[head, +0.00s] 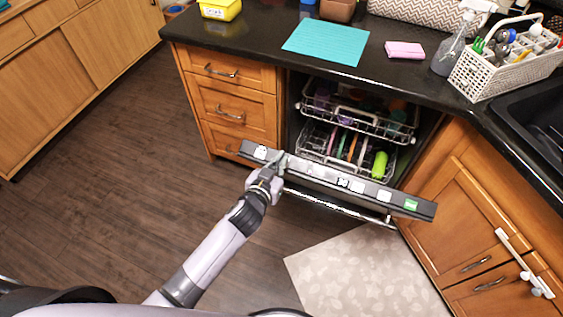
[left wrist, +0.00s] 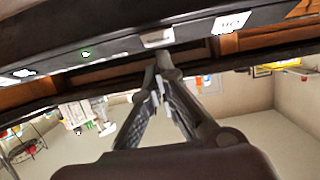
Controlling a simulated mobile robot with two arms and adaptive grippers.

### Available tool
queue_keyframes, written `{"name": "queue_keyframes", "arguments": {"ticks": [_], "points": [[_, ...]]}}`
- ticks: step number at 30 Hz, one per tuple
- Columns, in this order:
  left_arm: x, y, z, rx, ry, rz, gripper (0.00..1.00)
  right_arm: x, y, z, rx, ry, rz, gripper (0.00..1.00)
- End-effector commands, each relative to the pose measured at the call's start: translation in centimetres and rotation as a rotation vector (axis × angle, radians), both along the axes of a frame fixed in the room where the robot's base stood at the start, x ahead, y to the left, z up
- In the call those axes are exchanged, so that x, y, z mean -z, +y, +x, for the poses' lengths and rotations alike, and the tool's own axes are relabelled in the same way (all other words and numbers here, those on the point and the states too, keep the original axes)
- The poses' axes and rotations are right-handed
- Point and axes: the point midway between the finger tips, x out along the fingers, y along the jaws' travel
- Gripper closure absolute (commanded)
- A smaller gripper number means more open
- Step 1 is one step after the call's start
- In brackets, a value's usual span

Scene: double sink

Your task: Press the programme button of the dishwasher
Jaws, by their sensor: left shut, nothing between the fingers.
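The dishwasher door (head: 325,195) is partly open and tilted outward. Its dark control panel (head: 320,178) runs along the upper edge, with white labels and a green label (head: 410,204) at the right end. My left gripper (head: 279,162) is shut and empty, with its tips at the left part of the panel. In the left wrist view the left fingertips (left wrist: 163,60) are just below a pale button (left wrist: 157,38); I cannot tell whether they touch it. A button with a green light (left wrist: 86,53) is to its left. My right gripper is not in view.
Dish racks (head: 350,120) with several dishes show behind the door. Wooden drawers (head: 230,105) are at the left and a cabinet (head: 480,220) at the right. A counter (head: 270,50) overhangs the dishwasher. The floor (head: 110,190) at the left is clear; a pale mat (head: 365,270) lies in front.

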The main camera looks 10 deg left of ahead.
Motion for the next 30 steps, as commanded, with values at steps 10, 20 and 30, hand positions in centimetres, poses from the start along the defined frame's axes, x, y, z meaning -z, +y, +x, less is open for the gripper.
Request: {"name": "queue_keyframes", "arguments": {"ticks": [10, 20, 30], "points": [[0.9, -0.2, 0.4, 0.001, 0.001, 0.0, 1.0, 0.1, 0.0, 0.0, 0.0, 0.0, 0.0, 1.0], [2.4, -0.3, 1.0, -0.001, 0.0, -0.003, 1.0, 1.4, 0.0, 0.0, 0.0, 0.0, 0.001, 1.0], [2.8, -0.2, 1.0, -0.001, 0.01, 0.002, 1.0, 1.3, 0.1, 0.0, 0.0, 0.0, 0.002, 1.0]]}}
